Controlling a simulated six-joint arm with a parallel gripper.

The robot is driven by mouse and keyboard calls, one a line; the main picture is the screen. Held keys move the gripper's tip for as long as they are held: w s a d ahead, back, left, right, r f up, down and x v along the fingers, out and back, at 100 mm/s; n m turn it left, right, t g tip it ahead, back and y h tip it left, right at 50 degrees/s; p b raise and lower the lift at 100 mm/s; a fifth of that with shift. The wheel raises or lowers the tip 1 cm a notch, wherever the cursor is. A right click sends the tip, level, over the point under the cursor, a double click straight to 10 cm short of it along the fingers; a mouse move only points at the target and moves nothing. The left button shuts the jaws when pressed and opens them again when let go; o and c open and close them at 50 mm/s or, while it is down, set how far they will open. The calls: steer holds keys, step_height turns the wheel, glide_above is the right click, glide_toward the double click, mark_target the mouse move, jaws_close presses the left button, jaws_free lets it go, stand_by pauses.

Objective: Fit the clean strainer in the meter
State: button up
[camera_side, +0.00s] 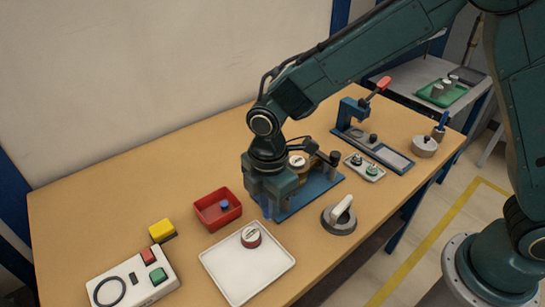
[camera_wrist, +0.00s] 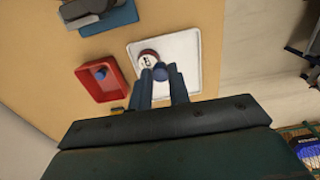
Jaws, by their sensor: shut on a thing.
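My gripper (camera_wrist: 160,84) shows in the wrist view with its two dark fingers closed on a small blue piece (camera_wrist: 161,71), which looks like a strainer. In the side view my gripper (camera_side: 269,208) hangs in front of the blue fixture (camera_side: 318,187); the held piece cannot be made out there. A brass-coloured round body with a white top (camera_side: 297,161), seemingly the meter, stands on the fixture, partly hidden by my gripper.
A red bin (camera_side: 205,222) holds a blue piece (camera_side: 225,205). A grey tray (camera_side: 366,158) with small parts and a blue press stand (camera_side: 352,117) are at the right. A round dark base with a light lever (camera_side: 339,213) stands near the front edge. A button box (camera_side: 133,279) is at the left.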

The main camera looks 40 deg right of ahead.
steer(key=w+d+r, duration=0.5)
steer(key=w+d, duration=0.5)
steer(key=d, duration=0.2)
steer(key=shift+w+d, duration=0.15)
steer(key=shift+w, duration=0.1)
steer(key=shift+f, duration=0.2)
steer(key=shift+f, duration=1.8)
steer(key=shift+f, duration=2.3)
stand_by(2.2)
